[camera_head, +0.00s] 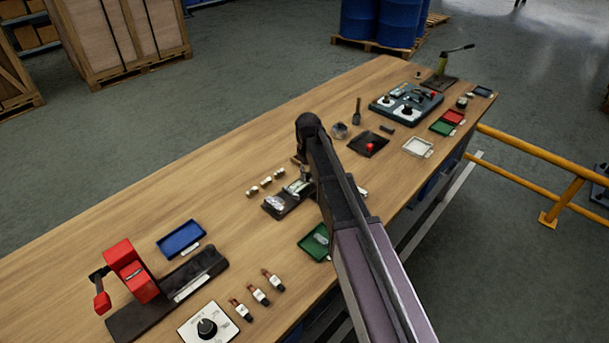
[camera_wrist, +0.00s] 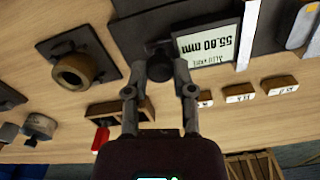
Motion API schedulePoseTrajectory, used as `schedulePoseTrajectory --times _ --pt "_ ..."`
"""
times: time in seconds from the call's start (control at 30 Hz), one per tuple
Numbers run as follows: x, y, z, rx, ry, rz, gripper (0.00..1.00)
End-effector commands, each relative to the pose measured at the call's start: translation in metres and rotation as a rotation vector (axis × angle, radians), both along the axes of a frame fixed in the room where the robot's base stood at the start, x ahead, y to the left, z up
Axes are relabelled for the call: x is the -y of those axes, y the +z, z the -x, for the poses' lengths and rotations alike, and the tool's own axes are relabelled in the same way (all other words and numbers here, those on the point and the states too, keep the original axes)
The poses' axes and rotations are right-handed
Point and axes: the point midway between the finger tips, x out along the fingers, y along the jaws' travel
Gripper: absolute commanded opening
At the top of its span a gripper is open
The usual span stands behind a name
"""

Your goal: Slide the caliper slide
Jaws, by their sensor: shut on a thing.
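The caliper (camera_head: 285,205) lies on the wooden bench, on a dark base, partly hidden by my arm in the head view. A dark round knob (camera_wrist: 160,68) sits beside the display, by the caliper's slide. My gripper (camera_wrist: 160,76) has its two fingers closed on either side of this knob. In the head view my gripper (camera_head: 304,174) is over the caliper's far right end, mostly hidden by my arm.
Several small labelled blocks (camera_wrist: 240,93) lie beside the caliper. A square dark plate with a brass ring (camera_wrist: 74,70) is nearby.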

Motion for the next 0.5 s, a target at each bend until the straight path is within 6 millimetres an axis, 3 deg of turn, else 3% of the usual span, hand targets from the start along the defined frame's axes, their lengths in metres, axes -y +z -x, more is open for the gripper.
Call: schedulePoseTrajectory --times 0.13,0.17,0.27,0.5 --pt "-0.0003 -0.0002 0.0006 0.000 0.000 0.000 0.00" --pt "-0.0003 -0.0002 0.0006 0.000 0.000 0.000 0.36" --pt "-0.0004 -0.0002 0.0006 0.000 0.000 0.000 0.66" --pt "-0.0005 -0.0001 0.0007 0.000 0.000 0.000 0.68"
